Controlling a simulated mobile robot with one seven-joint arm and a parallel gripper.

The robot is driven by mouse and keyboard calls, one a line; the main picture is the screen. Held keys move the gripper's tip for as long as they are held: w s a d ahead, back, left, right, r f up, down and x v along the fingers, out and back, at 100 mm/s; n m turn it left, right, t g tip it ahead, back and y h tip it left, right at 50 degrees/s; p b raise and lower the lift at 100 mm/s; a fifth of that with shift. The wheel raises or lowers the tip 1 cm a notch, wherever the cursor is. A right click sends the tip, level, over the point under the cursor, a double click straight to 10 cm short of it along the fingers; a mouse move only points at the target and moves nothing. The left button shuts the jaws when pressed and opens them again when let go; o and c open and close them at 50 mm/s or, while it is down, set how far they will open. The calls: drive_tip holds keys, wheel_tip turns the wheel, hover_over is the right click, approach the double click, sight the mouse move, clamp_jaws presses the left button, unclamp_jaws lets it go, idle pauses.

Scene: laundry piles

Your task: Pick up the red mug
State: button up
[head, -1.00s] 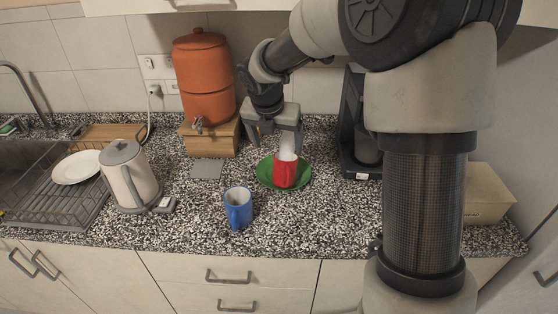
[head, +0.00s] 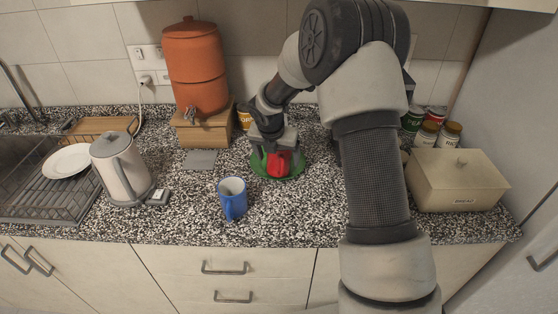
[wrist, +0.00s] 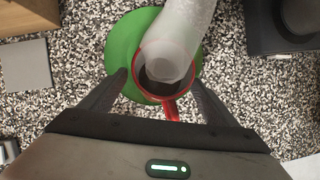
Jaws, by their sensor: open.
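The red mug (head: 284,164) stands on a green plate (head: 263,174) on the counter. In the wrist view the red mug (wrist: 171,108) has its handle toward my gripper, and a whitish, cloudy cylinder (wrist: 180,40) stands in its opening. The green plate (wrist: 120,42) shows mostly to its left. My gripper (wrist: 162,76) is open, with one finger on each side of the mug. I cannot tell whether the fingers touch it. In the head view my gripper (head: 272,146) is over the mug and hides its top and the cylinder.
A blue mug (head: 232,199) stands in front on the left. A kettle (head: 122,170), a dish rack (head: 45,192) with a plate, and an orange dispenser (head: 195,68) on a wooden box are farther left. A bread box (head: 457,185) and jars (head: 427,132) stand right.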

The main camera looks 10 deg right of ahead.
drive_tip(key=shift+w+f, duration=0.15)
drive_tip(key=shift+f, duration=0.35)
drive_tip(key=shift+r, duration=0.1)
drive_tip(key=c, duration=1.6)
drive_tip(key=w+r+m+t+h+b, duration=0.15)
drive_tip(key=w+r+b, duration=0.25)
drive_tip(key=r+b, duration=0.7)
drive_tip(key=shift+t+h, duration=0.35)
drive_tip(key=shift+f+b, duration=2.35)
drive_tip(key=shift+f, duration=3.45)
